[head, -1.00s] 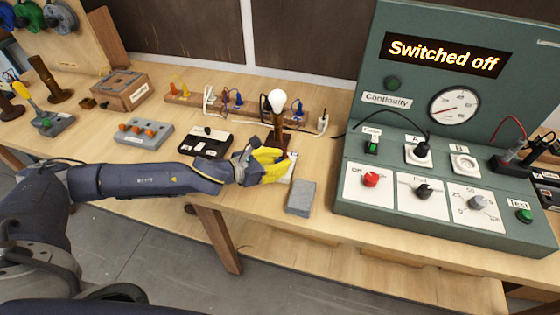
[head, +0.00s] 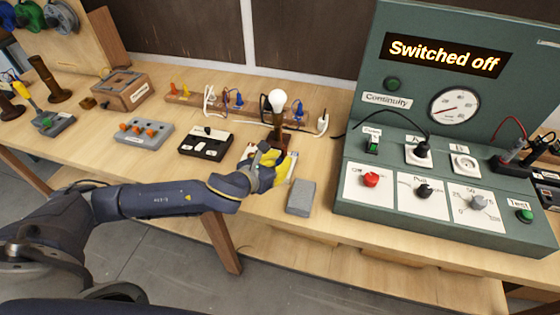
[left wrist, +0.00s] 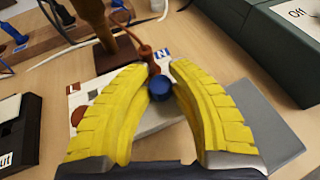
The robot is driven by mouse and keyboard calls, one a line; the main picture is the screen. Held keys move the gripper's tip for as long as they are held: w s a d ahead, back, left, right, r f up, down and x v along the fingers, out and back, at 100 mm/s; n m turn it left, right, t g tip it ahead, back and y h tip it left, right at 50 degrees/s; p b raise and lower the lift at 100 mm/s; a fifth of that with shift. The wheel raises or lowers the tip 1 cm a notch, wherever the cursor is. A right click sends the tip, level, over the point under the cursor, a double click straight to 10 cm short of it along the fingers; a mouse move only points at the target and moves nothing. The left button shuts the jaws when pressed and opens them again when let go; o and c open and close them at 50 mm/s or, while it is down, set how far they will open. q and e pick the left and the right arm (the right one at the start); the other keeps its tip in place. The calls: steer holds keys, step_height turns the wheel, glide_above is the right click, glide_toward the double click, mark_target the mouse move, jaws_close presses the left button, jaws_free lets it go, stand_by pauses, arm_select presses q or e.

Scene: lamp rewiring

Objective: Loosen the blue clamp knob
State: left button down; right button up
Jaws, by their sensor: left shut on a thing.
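The blue clamp knob (left wrist: 160,88) shows in the left wrist view between my two yellow fingertips, near the front edge of a white terminal block (left wrist: 135,118) with an N label and a brown round knob. My left gripper (left wrist: 161,78) is shut on the blue knob. In the head view my left gripper (head: 278,168) is in front of the lamp (head: 278,122), whose bulb stands on a brown post. The gripper hides the blue knob there. My right gripper is in neither view.
A grey block (head: 300,197) lies just right of the gripper. A black-and-white box (head: 206,142) stands to the left, and the green test panel (head: 450,215) reading "Switched off" to the right. The table's front edge is close.

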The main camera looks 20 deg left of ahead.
arm_select(q)
steer(key=n+y, duration=0.6)
steer(key=y, duration=0.1)
steer(key=shift+d+n+y, duration=0.15)
steer(key=shift+n+y, duration=0.15)
steer(key=shift+n+g+y, duration=0.55)
steer(key=shift+n+y, duration=0.75)
steer(key=shift+n+g+y, duration=0.55)
steer(key=shift+n+y, duration=0.75)
steer(key=shift+a+y, duration=0.2)
steer(key=shift+y, duration=0.2)
steer(key=c, duration=1.2)
jaws_free()
steer(key=shift+v, duration=3.75)
steer(key=shift+w+r, duration=0.1)
steer(key=shift+r, duration=0.05)
